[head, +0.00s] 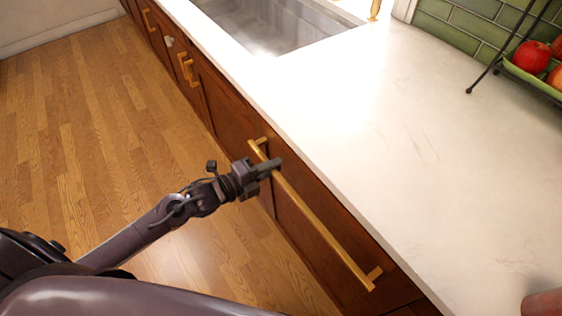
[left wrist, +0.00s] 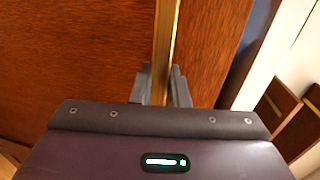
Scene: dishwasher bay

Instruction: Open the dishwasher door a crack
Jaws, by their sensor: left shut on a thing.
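The dishwasher door (head: 295,228) is a brown wood panel under the counter, with a long gold bar handle (head: 322,229). My left gripper (head: 268,166) is at the far end of this handle, its fingers shut around the bar. In the left wrist view the gold handle (left wrist: 165,40) runs between the two dark fingers (left wrist: 164,88), in front of the wood panel (left wrist: 80,50). The fingers hide part of the bar. I cannot tell from these views whether the door stands slightly open. My right gripper is not in view.
A white countertop (head: 370,130) runs above the door, with a sink (head: 270,25) farther along. More cabinets with gold handles (head: 187,70) continue beyond. A rack holding red apples (head: 532,57) stands at the right. The wood floor (head: 80,140) at the left is clear.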

